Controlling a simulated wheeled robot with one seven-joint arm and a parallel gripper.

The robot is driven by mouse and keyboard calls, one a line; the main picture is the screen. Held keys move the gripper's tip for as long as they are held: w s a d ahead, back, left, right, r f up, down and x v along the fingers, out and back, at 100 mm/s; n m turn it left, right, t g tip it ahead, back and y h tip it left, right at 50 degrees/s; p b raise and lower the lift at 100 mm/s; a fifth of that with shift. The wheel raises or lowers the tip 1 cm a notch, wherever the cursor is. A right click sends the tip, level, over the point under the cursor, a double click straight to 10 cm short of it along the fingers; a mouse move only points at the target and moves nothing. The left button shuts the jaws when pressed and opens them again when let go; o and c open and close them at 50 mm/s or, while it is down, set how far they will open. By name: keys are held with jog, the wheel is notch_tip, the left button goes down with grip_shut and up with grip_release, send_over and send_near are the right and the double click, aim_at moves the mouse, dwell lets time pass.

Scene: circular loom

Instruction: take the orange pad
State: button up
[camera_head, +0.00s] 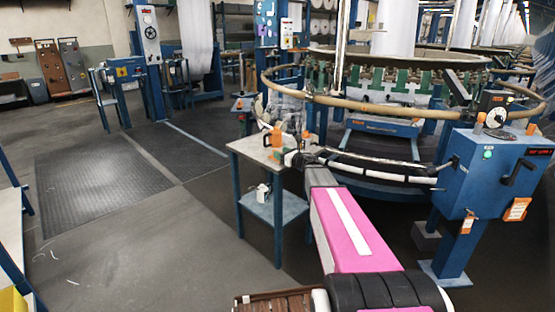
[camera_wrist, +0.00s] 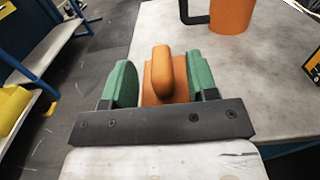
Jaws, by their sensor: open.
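The orange pad (camera_wrist: 161,72), a flat orange piece with a raised rounded grip on top, is on the grey tabletop (camera_wrist: 265,95) in the wrist view. My gripper (camera_wrist: 160,82) is open, with one green finger on each side of the pad. A gap shows between the pad and the left finger; the right finger is very close, and I cannot tell if it touches. In the head view my gripper (camera_head: 288,157) is over the small table (camera_head: 247,148), and the pad is too small to make out clearly.
An orange jug (camera_head: 276,137) with a dark handle stands behind the pad; it also shows in the wrist view (camera_wrist: 231,14). A dark object with yellow marks (camera_wrist: 313,66) is at the right edge. The large loom ring (camera_head: 400,103) is close beside the table.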

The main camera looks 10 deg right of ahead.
jog(key=shift+x, duration=1.05)
grip_shut()
